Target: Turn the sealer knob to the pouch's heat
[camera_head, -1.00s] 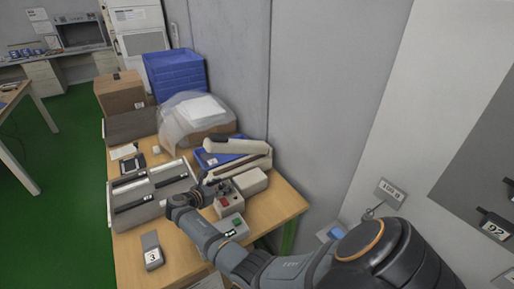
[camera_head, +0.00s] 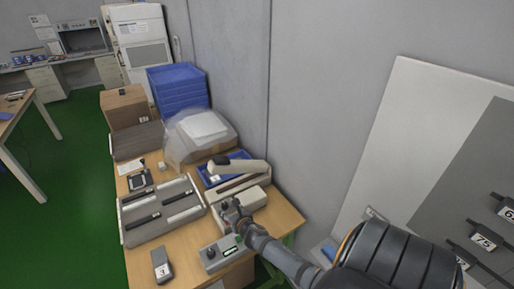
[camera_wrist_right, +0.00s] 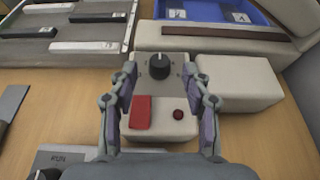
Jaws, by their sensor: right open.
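In the right wrist view a black knob (camera_wrist_right: 159,66) with a pale pointer mark stands on a light control box (camera_wrist_right: 162,131). The box also carries a red rectangle (camera_wrist_right: 141,112) and a small dark red button (camera_wrist_right: 180,113). My right gripper (camera_wrist_right: 162,78) is open and empty, its fingers to either side of the knob with gaps visible. In the head view the right gripper (camera_head: 232,208) hides most of this box. The pale sealer (camera_head: 238,170) with its long arm lies behind it. I cannot clearly identify the pouch. My left gripper is not in view.
A grey slotted tray (camera_head: 160,211) lies left of the gripper. A blue bin (camera_wrist_right: 207,12) sits behind the sealer box. The wall closes off the right side.

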